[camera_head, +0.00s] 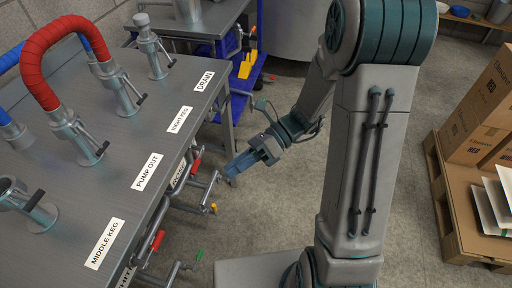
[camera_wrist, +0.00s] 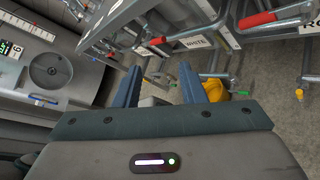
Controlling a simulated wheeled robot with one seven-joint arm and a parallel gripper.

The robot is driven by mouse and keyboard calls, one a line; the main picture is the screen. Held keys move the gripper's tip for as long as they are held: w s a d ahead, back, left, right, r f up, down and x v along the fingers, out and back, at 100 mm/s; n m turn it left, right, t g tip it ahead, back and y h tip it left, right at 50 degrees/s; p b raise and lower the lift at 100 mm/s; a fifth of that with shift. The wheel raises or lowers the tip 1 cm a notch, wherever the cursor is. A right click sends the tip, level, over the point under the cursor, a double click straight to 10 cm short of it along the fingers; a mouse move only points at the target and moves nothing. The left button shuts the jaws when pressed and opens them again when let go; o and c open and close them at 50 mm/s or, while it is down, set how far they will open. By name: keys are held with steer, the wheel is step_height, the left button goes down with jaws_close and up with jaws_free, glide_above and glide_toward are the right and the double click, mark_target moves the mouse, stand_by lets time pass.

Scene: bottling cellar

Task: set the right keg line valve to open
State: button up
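The RIGHT KEG label (camera_head: 180,119) lies on the grey bench top, near a metal port (camera_head: 119,90) with a black lever. Below the bench edge, a red valve handle (camera_head: 195,164) shows in the head view; I cannot tell for sure which line it belongs to or how it is set. In the wrist view, a large red handle (camera_wrist: 258,20) is at upper right and a smaller red handle (camera_wrist: 157,41) at upper middle. My gripper (camera_head: 234,170) is right of the bench edge, apart from the handles. Its blue fingers (camera_wrist: 160,88) are open and empty.
A red hose (camera_head: 58,38) arches between ports on the bench (camera_head: 70,215). Pipes with yellow (camera_head: 213,208) and green (camera_head: 200,254) ends stick out below its edge. A pallet (camera_head: 447,215) with cartons (camera_head: 480,110) stands right. Floor between is clear.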

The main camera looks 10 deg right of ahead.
steer(key=s+d+r+n+h+p, duration=0.3)
steer(key=s+r+n+h+p, duration=0.1)
steer(key=r+n, duration=0.3)
steer(key=shift+d+r+n+t+h+p, duration=0.25)
steer(key=shift+d+n+t+h+p, duration=0.15)
steer(key=shift+n+h+p, duration=0.4)
steer(key=shift+s, duration=0.1)
